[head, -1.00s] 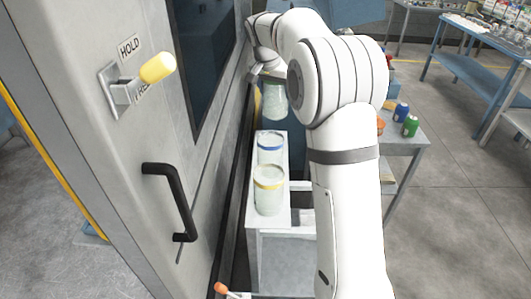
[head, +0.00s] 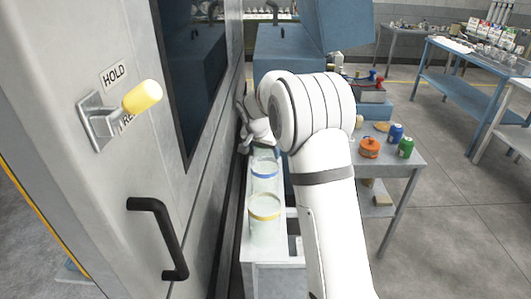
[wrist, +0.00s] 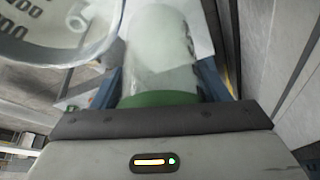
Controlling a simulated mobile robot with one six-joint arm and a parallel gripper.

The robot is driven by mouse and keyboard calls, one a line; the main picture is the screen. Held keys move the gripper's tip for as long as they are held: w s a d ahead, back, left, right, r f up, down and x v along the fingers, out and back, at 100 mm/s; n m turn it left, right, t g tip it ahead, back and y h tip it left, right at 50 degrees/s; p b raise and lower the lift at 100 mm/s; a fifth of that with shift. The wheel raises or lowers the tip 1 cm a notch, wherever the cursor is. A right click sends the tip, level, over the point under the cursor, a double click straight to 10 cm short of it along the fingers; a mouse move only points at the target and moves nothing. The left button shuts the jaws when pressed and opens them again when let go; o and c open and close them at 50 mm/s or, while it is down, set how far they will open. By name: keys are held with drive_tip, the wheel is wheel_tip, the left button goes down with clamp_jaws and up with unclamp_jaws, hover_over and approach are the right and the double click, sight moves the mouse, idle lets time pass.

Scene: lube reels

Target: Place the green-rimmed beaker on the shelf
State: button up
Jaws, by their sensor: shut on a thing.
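My gripper (head: 258,142) is low over the far end of a narrow pale shelf (head: 275,249), beside the grey cabinet. In the wrist view its blue fingers (wrist: 160,82) are shut around the green-rimmed beaker (wrist: 162,55), near its green rim. In the head view the held beaker is mostly hidden behind the blue-rimmed beaker (head: 264,179) and my arm. Whether its base touches the shelf cannot be told. The yellow-rimmed beaker (head: 265,222) stands nearest on the shelf. A clear beaker with printed graduations (wrist: 50,28) is very close at the wrist view's upper left.
The cabinet's lever with a yellow knob (head: 142,97) and its black handle (head: 160,238) stick out at the left. A side table (head: 399,162) at the right holds an orange pot (head: 369,148) and blue and green cans. A blue workbench (head: 465,65) stands farther back.

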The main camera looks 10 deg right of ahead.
drive_tip(key=shift+w+f, duration=0.1)
drive_tip(key=shift+f, duration=0.55)
drive_tip(key=shift+f+b, duration=0.25)
drive_tip(key=shift+b, duration=0.1)
drive_tip(key=o, duration=1)
drive_tip(key=shift+r, duration=0.1)
